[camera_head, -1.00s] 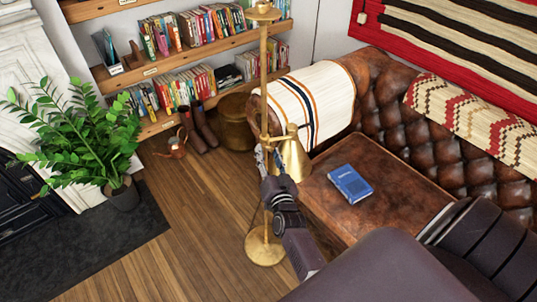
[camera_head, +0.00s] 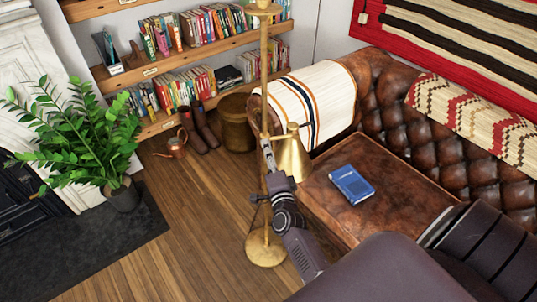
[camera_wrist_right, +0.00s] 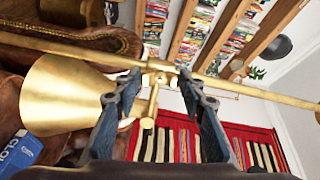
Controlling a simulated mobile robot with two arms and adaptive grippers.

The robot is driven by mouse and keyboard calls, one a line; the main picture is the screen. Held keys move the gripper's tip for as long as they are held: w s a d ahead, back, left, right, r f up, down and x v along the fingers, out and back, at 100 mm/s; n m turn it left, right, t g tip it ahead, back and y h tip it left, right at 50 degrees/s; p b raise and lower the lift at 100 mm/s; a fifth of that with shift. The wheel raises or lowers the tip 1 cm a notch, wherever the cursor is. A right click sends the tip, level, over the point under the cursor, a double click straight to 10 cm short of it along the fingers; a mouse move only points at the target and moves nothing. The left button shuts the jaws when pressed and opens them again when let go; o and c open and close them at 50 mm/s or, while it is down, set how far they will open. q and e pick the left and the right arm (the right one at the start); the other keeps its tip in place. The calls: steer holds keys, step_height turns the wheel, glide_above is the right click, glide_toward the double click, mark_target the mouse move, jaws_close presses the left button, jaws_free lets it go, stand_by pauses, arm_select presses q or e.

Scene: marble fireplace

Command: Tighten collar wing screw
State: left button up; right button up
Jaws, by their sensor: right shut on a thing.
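A brass floor lamp stands with its pole (camera_head: 264,75) upright and its round base (camera_head: 265,248) on the floor. Its cone shade (camera_head: 293,155) hangs beside the pole; the shade also shows in the right wrist view (camera_wrist_right: 60,95). In that view the brass collar (camera_wrist_right: 158,68) sits on the pole, and a small brass stem, seemingly the wing screw (camera_wrist_right: 148,120), sticks out toward the camera. My right gripper (camera_wrist_right: 161,84) is at the collar, its fingers on either side of the brass fitting. The exact contact is hard to see. My left gripper is out of view.
A brown leather sofa with a blue book (camera_head: 351,184) on its leather top is right of the lamp. Bookshelves (camera_head: 200,85) stand behind. Wooden floor left of the lamp is clear.

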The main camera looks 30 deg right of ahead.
steer(key=shift+m, duration=1)
steer(key=shift+w+r, duration=0.1)
steer(key=o, duration=1.2)
steer(key=shift+a, duration=0.1)
steer(key=shift+c, duration=0.2)
steer(key=v, duration=1.2)
